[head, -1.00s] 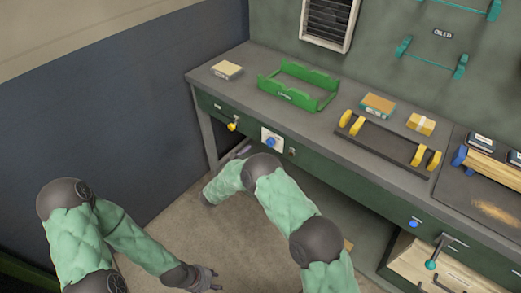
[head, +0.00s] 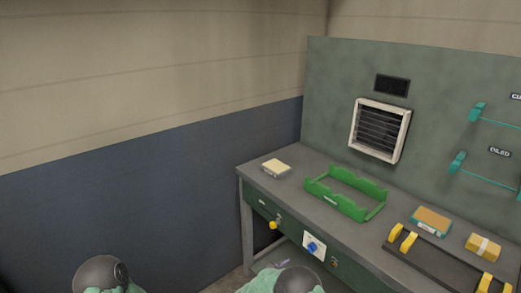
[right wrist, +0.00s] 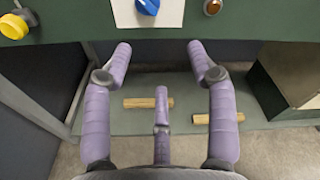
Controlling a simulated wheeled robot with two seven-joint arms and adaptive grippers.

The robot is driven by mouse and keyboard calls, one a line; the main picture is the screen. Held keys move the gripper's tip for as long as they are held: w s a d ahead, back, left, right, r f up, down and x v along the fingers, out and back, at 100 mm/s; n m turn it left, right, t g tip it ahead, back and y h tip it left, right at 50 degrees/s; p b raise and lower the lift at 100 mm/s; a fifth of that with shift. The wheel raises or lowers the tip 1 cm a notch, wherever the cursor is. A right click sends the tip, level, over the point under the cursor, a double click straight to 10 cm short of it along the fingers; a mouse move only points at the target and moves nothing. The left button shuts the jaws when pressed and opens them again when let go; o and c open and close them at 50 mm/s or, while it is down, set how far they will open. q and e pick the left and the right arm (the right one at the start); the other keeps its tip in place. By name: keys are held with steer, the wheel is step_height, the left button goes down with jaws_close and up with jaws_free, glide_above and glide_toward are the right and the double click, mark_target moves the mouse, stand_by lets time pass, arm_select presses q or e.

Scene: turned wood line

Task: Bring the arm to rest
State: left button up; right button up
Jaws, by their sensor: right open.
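My right gripper (right wrist: 160,62) is open and empty in the right wrist view, its purple fingers spread apart. It points at the front of the green workbench, below the blue knob (right wrist: 148,6) and above the lower shelf (right wrist: 180,86). In the head view only upper parts of my arms show at the bottom edge, with a green sleeve and dark joint on each side. My left gripper is out of view.
Two wooden sticks, one on the left (right wrist: 148,102) and one on the right (right wrist: 215,118), lie beyond the fingers. The bench (head: 300,200) carries a green rack (head: 346,207), a cream block (head: 276,168) and a dark tray with yellow holders (head: 440,265). A bare wall (head: 130,200) stands left.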

steer(key=s+d+f+m+g+y, duration=0.3)
steer(key=s+f+m+g, duration=0.15)
steer(key=s+f, duration=0.4)
steer(key=s+d+f+m+g+y, duration=0.25)
steer(key=s+f+g, duration=0.35)
steer(key=s+f, duration=0.3)
steer(key=s+a+r+m+y+p, duration=0.1)
steer(key=s+m+y, duration=0.3)
steer(key=m, duration=0.5)
steer(key=s+a+r+m+y, duration=0.1)
steer(key=s+a+m+y, duration=0.3)
steer(key=s+m, duration=0.3)
steer(key=s+a+r+m+y+p, duration=0.1)
steer(key=s+a+m+y, duration=0.2)
steer(key=m, duration=0.8)
steer(key=s+t+y, duration=0.1)
steer(key=s, duration=0.1)
steer(key=shift+s+r+p, duration=0.15)
steer(key=shift+s+p, duration=0.2)
steer(key=shift+c, duration=0.2)
